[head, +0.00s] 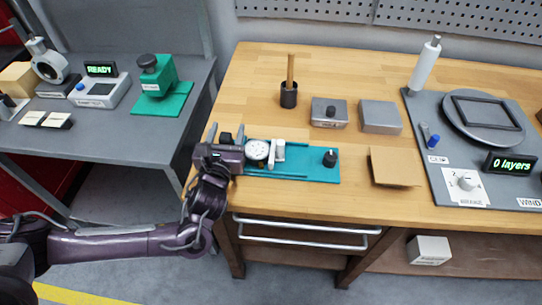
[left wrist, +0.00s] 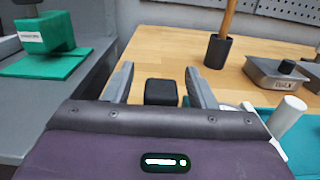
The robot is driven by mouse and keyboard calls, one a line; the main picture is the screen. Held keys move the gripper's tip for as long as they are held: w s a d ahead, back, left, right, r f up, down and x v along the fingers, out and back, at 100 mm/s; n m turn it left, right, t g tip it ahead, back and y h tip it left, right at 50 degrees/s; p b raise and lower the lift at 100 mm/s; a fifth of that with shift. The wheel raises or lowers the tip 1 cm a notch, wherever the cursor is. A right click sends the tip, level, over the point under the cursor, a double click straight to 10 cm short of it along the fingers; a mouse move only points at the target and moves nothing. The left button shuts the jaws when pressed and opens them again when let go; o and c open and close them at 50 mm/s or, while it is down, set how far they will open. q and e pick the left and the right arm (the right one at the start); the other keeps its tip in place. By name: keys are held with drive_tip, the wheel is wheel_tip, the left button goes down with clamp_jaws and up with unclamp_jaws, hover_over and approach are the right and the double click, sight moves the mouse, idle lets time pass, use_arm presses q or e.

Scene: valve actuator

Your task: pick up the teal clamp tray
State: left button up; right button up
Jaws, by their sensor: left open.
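The teal clamp tray (head: 305,160) lies flat on the wooden bench near its front edge. It carries a round white dial gauge (head: 258,151), a pale upright post (head: 279,147) and a black knob (head: 330,158) at its right end. Part of the tray shows at the right of the left wrist view (left wrist: 306,125). My left gripper (head: 226,133) is open at the tray's left end, which it partly hides. In the left wrist view a black block (left wrist: 161,92) appears between the open fingers (left wrist: 160,82); I cannot tell whether they touch it. My right gripper is not in view.
Behind the tray stand a black cup with a wooden stick (head: 289,95) and two grey boxes (head: 329,113) (head: 380,116). A tan sheet (head: 394,167) lies to its right, before a grey winding station (head: 470,150). A grey side table (head: 110,130) is at left.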

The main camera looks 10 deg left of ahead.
use_arm(q)
clamp_jaws()
drive_tip(key=shift+r, duration=0.15)
idle(0.4)
